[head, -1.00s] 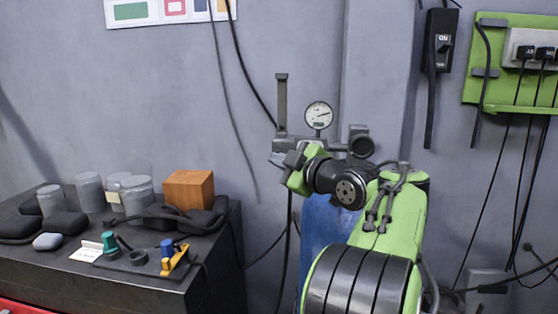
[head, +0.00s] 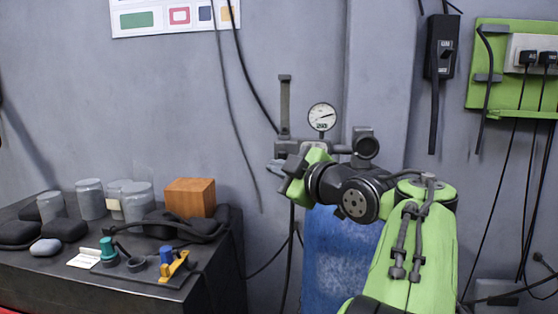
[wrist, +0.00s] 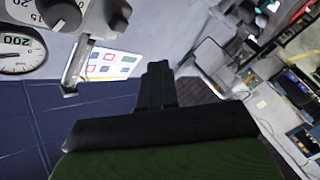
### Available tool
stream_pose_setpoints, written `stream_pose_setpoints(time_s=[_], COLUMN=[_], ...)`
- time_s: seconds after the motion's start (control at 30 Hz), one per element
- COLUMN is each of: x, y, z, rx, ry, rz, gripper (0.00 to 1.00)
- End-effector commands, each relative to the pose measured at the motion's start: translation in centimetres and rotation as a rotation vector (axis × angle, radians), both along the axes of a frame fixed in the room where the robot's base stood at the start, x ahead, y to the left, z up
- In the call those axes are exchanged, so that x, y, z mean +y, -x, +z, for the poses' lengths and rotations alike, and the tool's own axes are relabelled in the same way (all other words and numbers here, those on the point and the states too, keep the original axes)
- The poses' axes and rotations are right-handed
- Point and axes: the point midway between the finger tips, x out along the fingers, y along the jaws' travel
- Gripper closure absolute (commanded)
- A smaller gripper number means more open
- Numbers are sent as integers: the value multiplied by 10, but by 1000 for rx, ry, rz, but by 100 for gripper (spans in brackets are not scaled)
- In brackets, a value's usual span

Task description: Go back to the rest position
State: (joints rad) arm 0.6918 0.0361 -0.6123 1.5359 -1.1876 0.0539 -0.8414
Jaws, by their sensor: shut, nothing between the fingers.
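My gripper (head: 280,180) is at the end of my green and black arm, right of the middle in the head view. It is partly turned away there and looks small. In the wrist view my gripper (wrist: 157,72) has its dark fingers together with nothing between them. It is in front of a grey wall and floor area, apart from any object there. A pressure gauge (head: 322,117) with a grey metal fitting is just above and behind my gripper in the head view. The gauge also shows at the left edge of the wrist view (wrist: 18,52).
A blue cylinder (head: 335,265) stands behind my arm. A dark bench (head: 215,285) at left carries grey jars (head: 90,198), an orange-brown block (head: 190,196) and small coloured parts. Cables hang on the wall; a green socket panel (head: 490,92) is at right.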

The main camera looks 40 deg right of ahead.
Motion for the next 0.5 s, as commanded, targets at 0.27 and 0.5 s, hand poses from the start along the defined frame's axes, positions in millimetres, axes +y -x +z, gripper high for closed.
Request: stream_pose_setpoints(time_s=[0.27,0.5], x=[0,87], y=[0,-5], z=[0,-43], rx=[0,150], ry=[0,-334], rz=[0,30], gripper=[100,100])
